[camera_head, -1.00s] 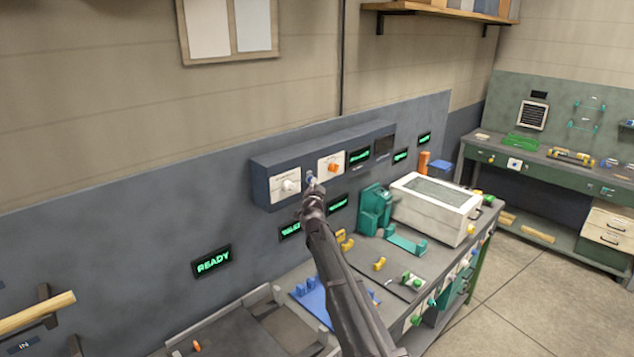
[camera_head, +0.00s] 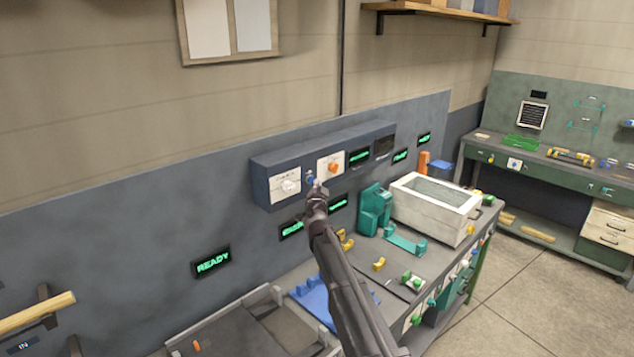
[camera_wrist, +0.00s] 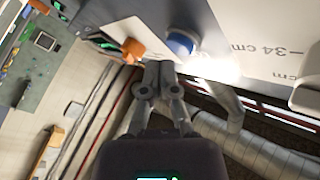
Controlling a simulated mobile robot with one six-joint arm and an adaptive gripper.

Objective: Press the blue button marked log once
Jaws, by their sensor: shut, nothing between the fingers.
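The blue button (camera_head: 310,177) sits on the dark grey control box (camera_head: 262,183) on the wall, between a white knob and an orange knob. In the wrist view the blue button (camera_wrist: 181,43) is a round cap near the top middle; its marking cannot be read. My gripper (camera_head: 316,190) is just below and in front of the button in the head view. In the wrist view my gripper (camera_wrist: 158,72) has its fingertips together, empty, just below and left of the button. A small gap seems to show between them; contact cannot be told for certain.
The white knob (camera_head: 290,186) and orange knob (camera_head: 333,167) flank the button on white plates. Below are green displays, such as READY (camera_head: 211,262). The bench holds a teal machine (camera_head: 374,208), a white bin (camera_head: 432,214) and a blue tray (camera_head: 313,299).

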